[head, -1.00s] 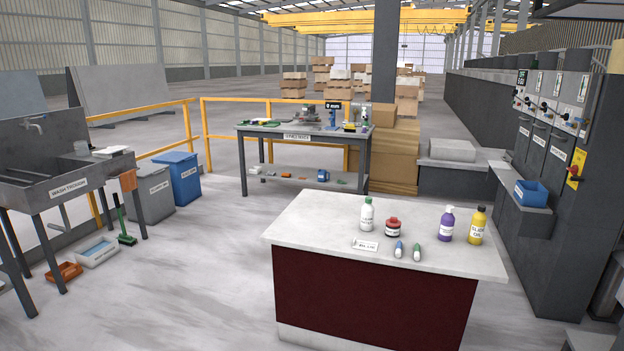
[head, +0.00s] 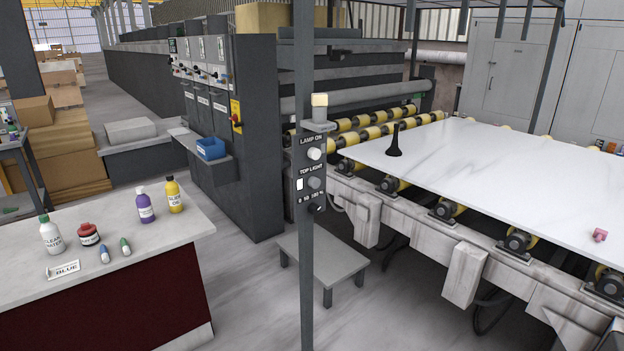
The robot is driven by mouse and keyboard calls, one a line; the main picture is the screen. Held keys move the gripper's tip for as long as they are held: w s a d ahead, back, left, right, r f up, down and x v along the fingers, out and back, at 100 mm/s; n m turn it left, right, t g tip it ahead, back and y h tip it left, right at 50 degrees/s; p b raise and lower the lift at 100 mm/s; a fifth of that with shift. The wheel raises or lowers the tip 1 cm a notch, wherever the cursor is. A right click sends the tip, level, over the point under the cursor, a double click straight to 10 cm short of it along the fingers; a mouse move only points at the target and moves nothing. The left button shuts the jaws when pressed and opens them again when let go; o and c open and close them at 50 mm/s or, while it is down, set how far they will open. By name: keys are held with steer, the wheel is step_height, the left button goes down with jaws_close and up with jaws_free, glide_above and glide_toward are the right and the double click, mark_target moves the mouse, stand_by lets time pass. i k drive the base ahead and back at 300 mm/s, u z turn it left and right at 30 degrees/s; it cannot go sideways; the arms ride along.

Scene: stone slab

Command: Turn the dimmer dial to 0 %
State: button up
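A dark control box (head: 311,178) is fixed to a grey upright post (head: 305,265) in the middle of the head view. Its labels read LAMP ON, TOP LIGHT and 0 TO 100 %. A pale round knob (head: 314,154) sits under LAMP ON. A grey round knob (head: 315,184) sits under TOP LIGHT, beside a small white plate (head: 299,184). A small black part (head: 317,208) sits near the 0 TO 100 % label. I cannot tell for sure which knob is the dimmer dial, or its setting. My gripper is not in view.
A conveyor with yellow rollers carries a white stone slab (head: 470,165) on the right. A low grey stool (head: 322,262) stands behind the post. A bench (head: 120,265) with bottles is at left. Grey machine cabinets (head: 240,130) stand behind. Floor between bench and post is clear.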

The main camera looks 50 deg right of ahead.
mark_target(313, 209)
steer(key=z, duration=4.8)
steer(key=i, duration=0.1)
steer(key=u, duration=3.1)
steer(key=k, duration=0.95)
steer(key=u, duration=0.15)
steer(key=i, duration=0.7)
steer(key=z, duration=0.05)
